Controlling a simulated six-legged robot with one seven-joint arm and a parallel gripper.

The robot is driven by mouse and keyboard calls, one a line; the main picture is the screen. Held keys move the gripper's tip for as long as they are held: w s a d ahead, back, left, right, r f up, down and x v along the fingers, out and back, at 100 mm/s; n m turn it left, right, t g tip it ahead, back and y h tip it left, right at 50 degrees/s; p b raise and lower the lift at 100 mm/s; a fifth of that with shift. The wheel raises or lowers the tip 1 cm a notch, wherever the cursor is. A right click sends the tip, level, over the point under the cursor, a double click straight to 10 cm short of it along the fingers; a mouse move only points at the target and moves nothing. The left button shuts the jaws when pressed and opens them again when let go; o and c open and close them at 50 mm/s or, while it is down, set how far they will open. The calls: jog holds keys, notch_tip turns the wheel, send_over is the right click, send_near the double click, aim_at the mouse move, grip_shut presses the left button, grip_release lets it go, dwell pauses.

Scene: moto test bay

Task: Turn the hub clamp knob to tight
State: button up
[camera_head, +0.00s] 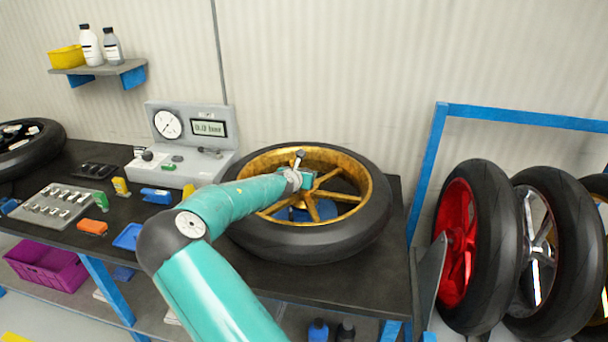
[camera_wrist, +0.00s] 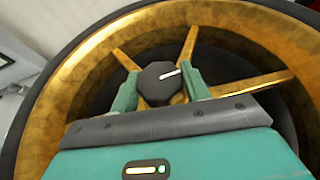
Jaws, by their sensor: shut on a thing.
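The hub clamp knob (camera_wrist: 158,84) is dark and many-sided, with a white pointer line on top. In the wrist view it sits at the hub of a gold-spoked wheel, and the line points right and slightly up. My gripper (camera_wrist: 160,90) has its two teal fingers on either side of the knob, shut on it. In the head view the wheel, with its black tyre (camera_head: 300,240) and gold rim (camera_head: 372,180), lies flat on the bench. My gripper (camera_head: 305,178) is over the wheel's middle there. My arm and gripper hide the knob in the head view.
A gauge unit (camera_head: 190,130) with a dial and a display stands behind and left of the wheel. Small coloured parts and a grey tray (camera_head: 65,205) lie on the bench at left. A blue rack (camera_head: 435,150) with upright wheels stands at right.

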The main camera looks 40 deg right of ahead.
jog(key=m+g, duration=0.2)
jog(key=m+g+h, duration=0.1)
jog(key=m+g, duration=0.1)
jog(key=shift+w+h, duration=0.2)
jog(key=shift+h, duration=0.1)
jog(key=shift+m+g, duration=1.2)
jog(key=shift+g, duration=0.5)
jog(key=o, duration=1)
jog(key=shift+f, duration=0.1)
jog(key=shift+s, duration=0.1)
jog(key=v, duration=1.4)
jog(key=shift+d, duration=0.1)
